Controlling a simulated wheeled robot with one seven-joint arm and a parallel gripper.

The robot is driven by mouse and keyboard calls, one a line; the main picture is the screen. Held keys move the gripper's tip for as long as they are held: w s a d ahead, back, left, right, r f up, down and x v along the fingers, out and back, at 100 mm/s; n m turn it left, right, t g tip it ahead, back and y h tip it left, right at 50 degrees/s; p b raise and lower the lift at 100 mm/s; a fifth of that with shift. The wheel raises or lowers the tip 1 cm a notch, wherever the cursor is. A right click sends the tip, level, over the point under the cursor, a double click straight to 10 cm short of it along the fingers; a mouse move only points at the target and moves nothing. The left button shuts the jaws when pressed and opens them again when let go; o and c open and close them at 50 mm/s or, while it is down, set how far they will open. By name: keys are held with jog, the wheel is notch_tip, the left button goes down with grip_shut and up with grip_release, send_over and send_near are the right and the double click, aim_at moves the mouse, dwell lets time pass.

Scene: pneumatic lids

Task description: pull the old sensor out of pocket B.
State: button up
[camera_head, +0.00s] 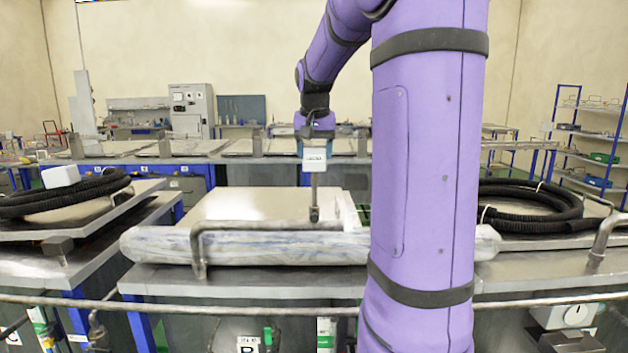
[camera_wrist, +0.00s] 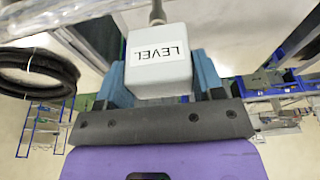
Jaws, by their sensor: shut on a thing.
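My gripper (camera_head: 314,143) is shut on the white head of a sensor (camera_head: 314,159), above the middle bench. In the wrist view the blue fingers of my gripper (camera_wrist: 160,75) sit on both sides of the sensor's white box (camera_wrist: 160,58), which reads LEVEL. A thin grey stem hangs straight down from the box to a wider dark end near the pale lid (camera_head: 255,205). I cannot tell whether the stem's tip is inside a pocket or clear of it. A plate with the letter B (camera_head: 248,345) shows on the front below, partly cut off.
A bent metal handle (camera_head: 200,240) and a long wrapped roll (camera_head: 160,246) lie along the lid's front. Black hoses coil on the left (camera_head: 70,193) and right (camera_head: 530,200) benches. A rail (camera_head: 200,305) crosses the front. My arm hides part of the right side.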

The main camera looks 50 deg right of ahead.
jog(key=shift+r, duration=0.85)
